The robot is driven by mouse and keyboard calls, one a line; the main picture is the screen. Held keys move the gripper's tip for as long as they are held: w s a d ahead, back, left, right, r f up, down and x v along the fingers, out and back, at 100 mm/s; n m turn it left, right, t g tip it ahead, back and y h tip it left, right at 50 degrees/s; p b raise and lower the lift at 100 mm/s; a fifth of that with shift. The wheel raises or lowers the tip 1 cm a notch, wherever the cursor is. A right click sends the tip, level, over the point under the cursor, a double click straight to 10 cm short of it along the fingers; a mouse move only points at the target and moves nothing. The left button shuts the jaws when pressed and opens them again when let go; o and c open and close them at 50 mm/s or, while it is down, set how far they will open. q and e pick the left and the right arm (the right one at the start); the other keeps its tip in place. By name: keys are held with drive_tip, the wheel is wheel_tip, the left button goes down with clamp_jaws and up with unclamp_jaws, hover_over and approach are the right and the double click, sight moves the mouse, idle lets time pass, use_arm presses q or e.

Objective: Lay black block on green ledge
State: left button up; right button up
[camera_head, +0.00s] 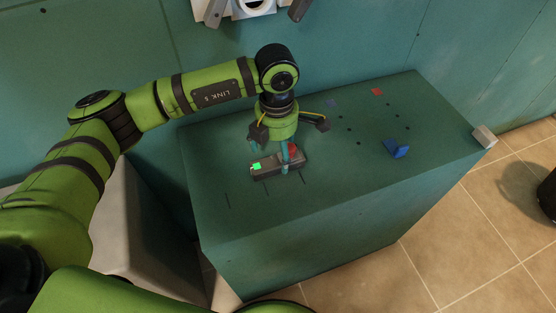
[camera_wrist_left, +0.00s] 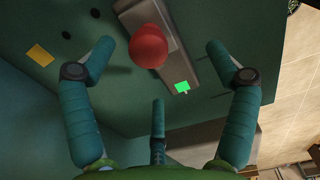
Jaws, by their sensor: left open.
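The black block (camera_head: 264,174) is a long dark bar lying on top of the green ledge (camera_head: 240,222), near its left end. It has a bright green patch on one end and a red round knob (camera_head: 292,149) on top. My left gripper (camera_head: 286,148) is right above the block, its fingers spread open around the knob. In the left wrist view the block (camera_wrist_left: 184,66) runs diagonally, and the red knob (camera_wrist_left: 148,46) sits between the open fingers (camera_wrist_left: 160,62), apparently untouched. One finger hides part of the block in the head view. My right gripper is not in view.
A blue block (camera_head: 397,149) stands on the ledge to the right, with a small red square (camera_head: 377,91) behind it. A pale block (camera_head: 485,136) is at the ledge's right edge. Dark marks dot the top. The green wall rises close behind; tiled floor lies in front.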

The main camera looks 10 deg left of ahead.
sight(276, 157)
use_arm(q)
wheel_tip(276, 157, down, 3)
drive_tip(key=shift+a+f+p, duration=0.15)
drive_tip(key=shift+f+p, duration=0.05)
drive_tip(key=shift+p, duration=0.15)
drive_tip(key=shift+w+f, duration=0.15)
drive_tip(key=shift+f, duration=0.1)
drive_tip(key=shift+r, duration=0.1)
drive_tip(key=c, duration=1.4)
drive_tip(key=shift+c, duration=0.6)
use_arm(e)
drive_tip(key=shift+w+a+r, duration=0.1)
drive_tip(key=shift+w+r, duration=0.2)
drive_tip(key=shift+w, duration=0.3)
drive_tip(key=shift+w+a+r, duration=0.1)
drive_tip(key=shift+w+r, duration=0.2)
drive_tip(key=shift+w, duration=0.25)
